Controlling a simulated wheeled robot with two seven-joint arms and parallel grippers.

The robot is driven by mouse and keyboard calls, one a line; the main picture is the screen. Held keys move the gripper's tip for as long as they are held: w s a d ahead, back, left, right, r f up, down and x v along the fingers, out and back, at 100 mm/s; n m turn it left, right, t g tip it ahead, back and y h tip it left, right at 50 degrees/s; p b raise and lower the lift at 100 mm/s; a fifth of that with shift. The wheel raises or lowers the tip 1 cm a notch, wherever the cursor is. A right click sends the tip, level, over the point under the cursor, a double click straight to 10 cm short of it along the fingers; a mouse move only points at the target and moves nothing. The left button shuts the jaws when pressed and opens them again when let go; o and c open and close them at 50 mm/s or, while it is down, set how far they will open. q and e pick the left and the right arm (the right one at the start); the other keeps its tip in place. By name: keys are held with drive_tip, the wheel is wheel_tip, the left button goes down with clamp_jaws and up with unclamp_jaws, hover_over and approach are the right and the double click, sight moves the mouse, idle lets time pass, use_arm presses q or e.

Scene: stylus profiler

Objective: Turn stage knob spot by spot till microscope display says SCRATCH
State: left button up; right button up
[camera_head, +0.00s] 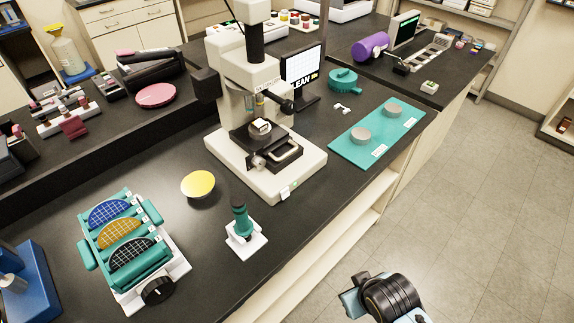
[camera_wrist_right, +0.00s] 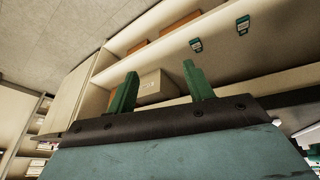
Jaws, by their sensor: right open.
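The white microscope (camera_head: 245,90) stands on the dark bench in the head view. Its black stage (camera_head: 275,150) carries a small sample block, and a pale round knob (camera_head: 258,162) shows at the stage's front left. The display (camera_head: 302,72) behind it reads CLEAN, with a small yellow mark I cannot read. In the head view my right arm is at the bottom right, off the bench and away from the microscope. My left gripper is not in view.
A teal rack (camera_head: 151,263) with three patterned discs and a black knob (camera_head: 158,290) stands front left. A teal mat (camera_head: 358,151) with two grey discs lies right. Open floor lies beyond the bench edge.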

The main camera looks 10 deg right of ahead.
drive_tip(key=w+a+r+n+t+p, duration=0.1)
drive_tip(key=w+a+r+t, duration=0.15)
drive_tip(key=w+r, duration=0.4)
drive_tip(key=n+t+y+p, duration=0.1)
drive_tip(key=n+t+y, duration=0.4)
drive_tip(key=n+t, duration=0.4)
approach(260, 165)
drive_tip(key=shift+n+g, duration=0.4)
drive_tip(key=shift+g, duration=0.35)
drive_tip(key=x, duration=0.3)
drive_tip(key=r+b+x, duration=0.1)
drive_tip(key=x, duration=0.1)
drive_tip(key=b+x, duration=0.1)
drive_tip(key=x, duration=0.2)
drive_tip(key=shift+w+r, duration=0.1)
drive_tip(key=shift+w, duration=0.4)
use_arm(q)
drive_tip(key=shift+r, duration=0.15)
